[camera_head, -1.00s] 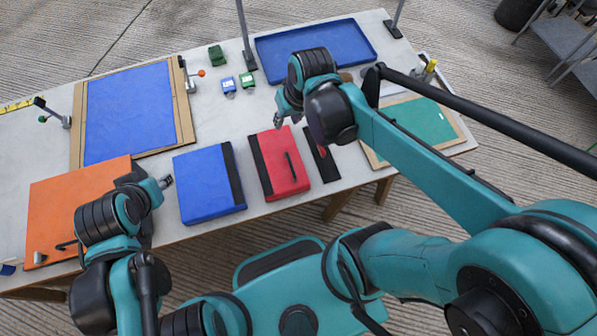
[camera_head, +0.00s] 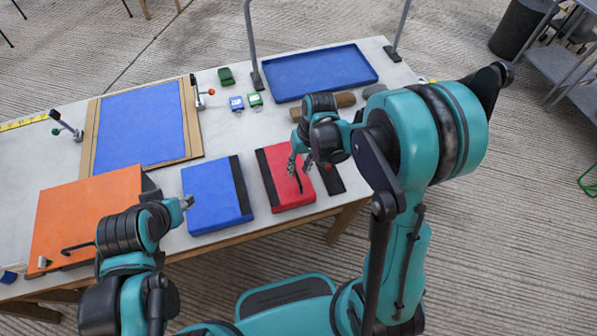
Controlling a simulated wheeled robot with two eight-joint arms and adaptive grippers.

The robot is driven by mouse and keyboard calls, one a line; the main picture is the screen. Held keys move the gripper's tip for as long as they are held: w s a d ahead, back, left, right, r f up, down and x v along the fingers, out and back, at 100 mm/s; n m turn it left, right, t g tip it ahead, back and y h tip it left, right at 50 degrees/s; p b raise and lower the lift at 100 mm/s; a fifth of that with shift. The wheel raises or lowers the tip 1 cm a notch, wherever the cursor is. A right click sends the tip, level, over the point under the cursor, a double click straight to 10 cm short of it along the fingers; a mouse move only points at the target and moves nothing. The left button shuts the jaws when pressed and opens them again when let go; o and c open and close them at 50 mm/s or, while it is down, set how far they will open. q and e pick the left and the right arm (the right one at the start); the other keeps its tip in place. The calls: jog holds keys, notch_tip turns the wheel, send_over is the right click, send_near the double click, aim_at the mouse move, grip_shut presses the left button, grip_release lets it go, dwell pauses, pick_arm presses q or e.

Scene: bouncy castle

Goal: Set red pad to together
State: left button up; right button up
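The red pad (camera_head: 284,192) lies flat on the table, with a black strip along its left side and a dark handle (camera_head: 298,183) on top. My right gripper (camera_head: 299,165) is over the red pad's back part, fingers pointing down and spread apart, close to the handle's far end. Nothing shows between the fingers; whether they touch the handle I cannot tell. A blue pad (camera_head: 211,195) with a black strip on its right side lies left of the red pad, with a gap between. My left gripper (camera_head: 187,202) is by the blue pad's left edge; its finger opening is unclear.
An orange board (camera_head: 85,210) lies at the left front. A blue sheet on a wooden board (camera_head: 140,125) is behind it. A blue tray (camera_head: 320,72), small green and blue blocks (camera_head: 237,104) and a brown roll (camera_head: 345,100) are at the back. A black strip (camera_head: 331,180) lies right of the red pad.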

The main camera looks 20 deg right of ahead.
aim_at(280, 184)
jog(key=shift+a+f, duration=0.15)
jog(key=shift+f, duration=0.55)
grip_shut()
jog(key=a, duration=0.5)
jog(key=shift+s+a+b, duration=0.1)
jog(key=shift+a+b, duration=0.3)
grip_release()
jog(key=shift+a, duration=0.1)
notch_tip(280, 184, up, 12)
jog(key=d, duration=0.2)
jog(key=shift+d, duration=0.2)
